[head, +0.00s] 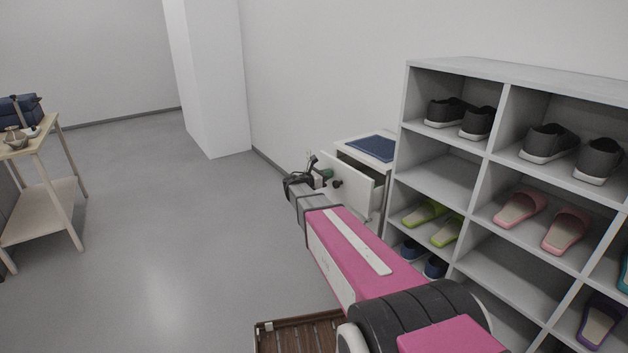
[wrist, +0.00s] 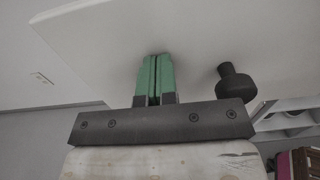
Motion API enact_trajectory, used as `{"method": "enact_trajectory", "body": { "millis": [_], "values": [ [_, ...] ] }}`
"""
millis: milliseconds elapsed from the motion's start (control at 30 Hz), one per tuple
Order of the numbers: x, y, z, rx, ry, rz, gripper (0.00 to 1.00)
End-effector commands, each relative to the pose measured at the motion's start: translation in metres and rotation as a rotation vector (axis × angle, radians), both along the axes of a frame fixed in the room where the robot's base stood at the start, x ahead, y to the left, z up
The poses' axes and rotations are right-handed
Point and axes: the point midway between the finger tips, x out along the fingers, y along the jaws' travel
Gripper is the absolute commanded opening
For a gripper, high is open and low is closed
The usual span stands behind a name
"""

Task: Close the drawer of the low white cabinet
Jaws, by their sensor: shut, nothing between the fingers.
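The low white cabinet (head: 372,136) stands against the wall, left of the shoe shelf, with a blue mat on its top. Its drawer (head: 352,183) is pulled out, and the white drawer front shows a round dark knob (head: 337,183). My gripper (head: 325,175) is at the drawer front, beside the knob. In the wrist view my green fingertips (wrist: 155,78) are together and empty, close to the white drawer front (wrist: 200,35), with the black knob (wrist: 234,82) to their right. I cannot tell whether the fingertips touch the front.
A grey shoe shelf (head: 407,105) with several pairs of shoes stands right beside the cabinet. A brown slatted rack (head: 300,335) lies low at the bottom. A wooden table (head: 45,190) stands at far left. The floor (head: 170,230) between is clear.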

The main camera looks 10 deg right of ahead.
Motion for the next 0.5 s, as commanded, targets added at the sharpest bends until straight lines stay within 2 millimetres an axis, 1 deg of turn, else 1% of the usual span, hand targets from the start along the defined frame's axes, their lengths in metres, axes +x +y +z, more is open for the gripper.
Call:
{"method": "enact_trajectory", "body": {
  "millis": [33,200,400,500],
  "values": [
    [0.006,-0.012,0.0,-0.001,0.0,-0.003,0.0],
    [0.018,-0.041,0.0,0.0,0.0,-0.001,0.0],
    [0.026,-0.062,0.0,0.0,0.0,-0.001,0.0],
    [0.028,-0.067,0.0,0.0,0.0,0.0,0.0]
  ]
}}
